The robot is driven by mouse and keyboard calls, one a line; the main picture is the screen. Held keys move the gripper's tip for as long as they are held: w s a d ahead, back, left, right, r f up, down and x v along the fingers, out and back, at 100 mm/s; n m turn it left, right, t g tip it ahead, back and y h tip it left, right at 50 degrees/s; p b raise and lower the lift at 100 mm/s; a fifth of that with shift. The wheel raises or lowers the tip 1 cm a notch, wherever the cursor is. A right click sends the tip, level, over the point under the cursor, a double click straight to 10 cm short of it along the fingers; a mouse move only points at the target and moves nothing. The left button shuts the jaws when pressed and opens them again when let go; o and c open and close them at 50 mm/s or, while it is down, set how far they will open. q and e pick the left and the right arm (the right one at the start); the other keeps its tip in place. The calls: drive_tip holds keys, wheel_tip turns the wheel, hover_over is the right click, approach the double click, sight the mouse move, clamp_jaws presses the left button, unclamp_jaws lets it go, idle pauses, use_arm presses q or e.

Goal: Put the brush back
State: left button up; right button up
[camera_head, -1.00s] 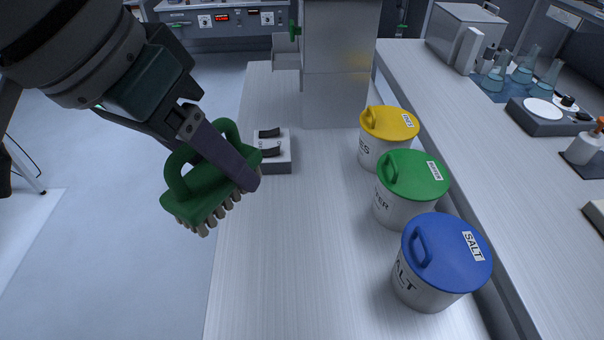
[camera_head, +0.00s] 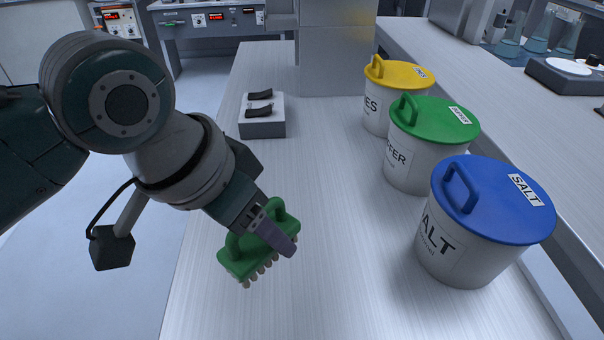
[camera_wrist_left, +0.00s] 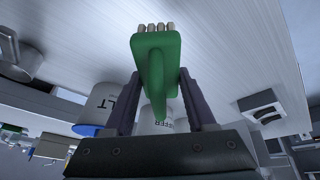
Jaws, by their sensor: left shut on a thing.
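The green brush (camera_head: 248,257) has an arched handle and pale bristles pointing down. My left gripper (camera_head: 279,236) is shut on its handle and holds it over the near left part of the metal bench (camera_head: 330,200). In the left wrist view the brush (camera_wrist_left: 157,52) sits between the two fingers of my left gripper (camera_wrist_left: 160,105). I cannot tell whether the bristles touch the bench. My right gripper is not in view.
A grey block with two black pieces on top (camera_head: 262,122) stands on the bench beyond the brush. Lidded tubs stand on the right: yellow (camera_head: 398,75), green (camera_head: 432,120) and blue, marked SALT (camera_head: 490,200). The bench middle is clear.

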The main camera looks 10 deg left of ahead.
use_arm(q)
wheel_tip(320, 180, down, 6)
drive_tip(key=shift+b, duration=0.65)
drive_tip(key=shift+f+b, duration=0.6)
drive_tip(key=shift+f, duration=1.25)
drive_tip(key=shift+f, duration=0.2)
drive_tip(key=o, duration=1.2)
drive_tip(key=shift+r, duration=0.1)
